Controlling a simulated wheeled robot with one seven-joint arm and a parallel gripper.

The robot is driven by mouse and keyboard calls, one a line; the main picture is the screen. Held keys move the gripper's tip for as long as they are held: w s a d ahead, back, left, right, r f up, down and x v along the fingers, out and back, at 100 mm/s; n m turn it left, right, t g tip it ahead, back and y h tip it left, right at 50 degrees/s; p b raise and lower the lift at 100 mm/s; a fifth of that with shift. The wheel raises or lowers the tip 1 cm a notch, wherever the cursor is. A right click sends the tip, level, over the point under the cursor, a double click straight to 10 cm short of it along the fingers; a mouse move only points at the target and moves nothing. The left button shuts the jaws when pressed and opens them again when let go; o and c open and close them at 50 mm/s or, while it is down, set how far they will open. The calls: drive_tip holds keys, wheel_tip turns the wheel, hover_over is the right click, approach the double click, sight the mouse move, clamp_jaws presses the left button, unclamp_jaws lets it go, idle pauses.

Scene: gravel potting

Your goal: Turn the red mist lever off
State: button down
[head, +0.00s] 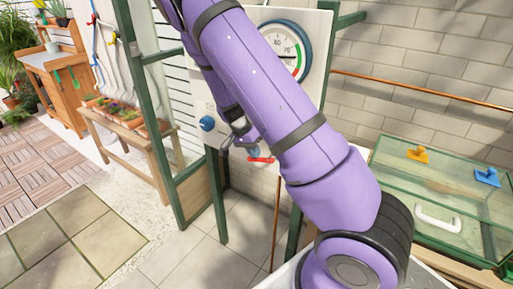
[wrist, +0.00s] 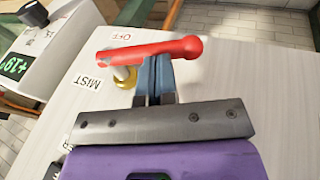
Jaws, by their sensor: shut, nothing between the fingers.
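The red mist lever (wrist: 165,49) lies across the wrist view on a pale panel, roughly level in the picture, its rounded end to the right. Its brass pivot (wrist: 124,76) sits below its left part. An OFF label (wrist: 122,37) is just above the lever and a MIST label (wrist: 87,81) is to the left of the pivot. In the head view the lever (head: 262,159) shows small beside my arm. My gripper (wrist: 155,66) is shut and empty, its blue-grey fingertips close against the lever's lower side; I cannot tell whether they touch.
The panel (head: 310,20) carries a round gauge (head: 288,48) and a blue knob (head: 207,123). A dark knob and green display (wrist: 14,68) stand at the wrist view's left. A glass-lidded case (head: 440,195) stands at right, a planter bench (head: 125,120) at left.

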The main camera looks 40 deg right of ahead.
wheel_tip(320, 180, down, 2)
drive_tip(key=g+h, duration=0.1)
drive_tip(key=g, duration=0.2)
drive_tip(key=shift+f+g+h, duration=0.15)
drive_tip(key=shift+g+h, duration=0.15)
drive_tip(key=f+g, duration=0.1)
drive_tip(key=f+n+g+h, duration=0.1)
drive_tip(key=g, duration=0.1)
drive_tip(key=shift+s+d, duration=0.1)
drive_tip(key=shift+s, duration=0.1)
drive_tip(key=g+h, duration=0.1)
drive_tip(key=s+f+g+h, duration=0.1)
drive_tip(key=g, duration=0.1)
drive_tip(key=s+f+g, duration=0.1)
drive_tip(key=shift+d+f+n+g+h, duration=0.2)
drive_tip(key=shift+d+n+g+h, duration=0.15)
drive_tip(key=shift+n+g+h, duration=0.05)
drive_tip(key=shift+s+f, duration=0.1)
drive_tip(key=shift+s, duration=0.1)
